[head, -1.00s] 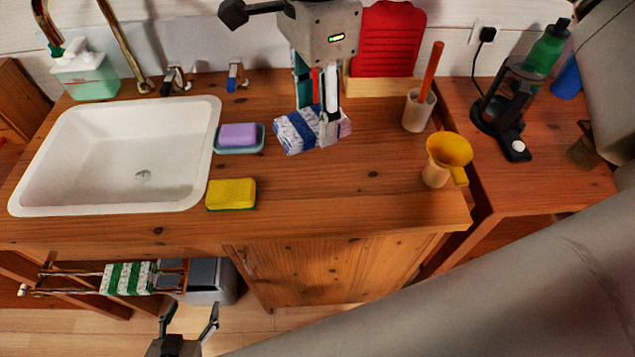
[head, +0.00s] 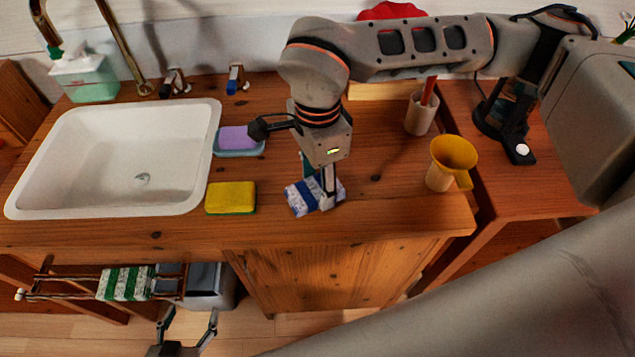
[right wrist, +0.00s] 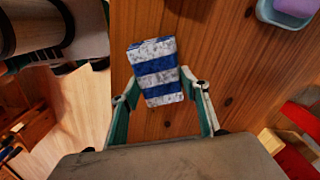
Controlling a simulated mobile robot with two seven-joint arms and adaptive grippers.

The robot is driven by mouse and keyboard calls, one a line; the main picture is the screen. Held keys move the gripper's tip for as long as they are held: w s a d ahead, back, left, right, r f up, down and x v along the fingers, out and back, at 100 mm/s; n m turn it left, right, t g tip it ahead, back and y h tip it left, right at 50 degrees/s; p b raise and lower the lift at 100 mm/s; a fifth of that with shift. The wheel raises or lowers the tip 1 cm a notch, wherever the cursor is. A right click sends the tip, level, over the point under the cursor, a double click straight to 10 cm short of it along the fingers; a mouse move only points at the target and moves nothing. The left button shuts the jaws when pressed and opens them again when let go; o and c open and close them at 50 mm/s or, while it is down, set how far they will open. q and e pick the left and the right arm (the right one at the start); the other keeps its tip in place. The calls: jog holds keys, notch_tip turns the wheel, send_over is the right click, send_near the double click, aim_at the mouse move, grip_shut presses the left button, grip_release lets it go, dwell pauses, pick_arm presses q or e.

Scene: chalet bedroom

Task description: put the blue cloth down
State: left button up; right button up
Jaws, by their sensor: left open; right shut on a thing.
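The blue cloth (head: 298,198), folded with blue and white stripes, is at the wooden counter's front part, right of the yellow sponge. My right gripper (head: 327,200) points down and is shut on it. In the right wrist view the cloth (right wrist: 155,72) shows between the fingers of my right gripper (right wrist: 163,98), over the wood. I cannot tell whether the cloth touches the counter. My left gripper (head: 188,325) is open and empty, low in front of the counter, below the towel rail.
A white sink (head: 115,165) is at the left. A yellow sponge (head: 231,197) and a purple soap (head: 237,138) lie beside it. A green-striped towel (head: 126,283) hangs below.

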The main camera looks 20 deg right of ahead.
aim_at(317, 186)
jog(key=shift+f, duration=0.4)
jog(key=shift+f, duration=0.15)
jog(key=o, duration=0.9)
jog(key=shift+o, duration=0.2)
notch_tip(317, 186, up, 12)
jog(key=shift+r+p, duration=0.2)
jog(key=shift+p, duration=0.1)
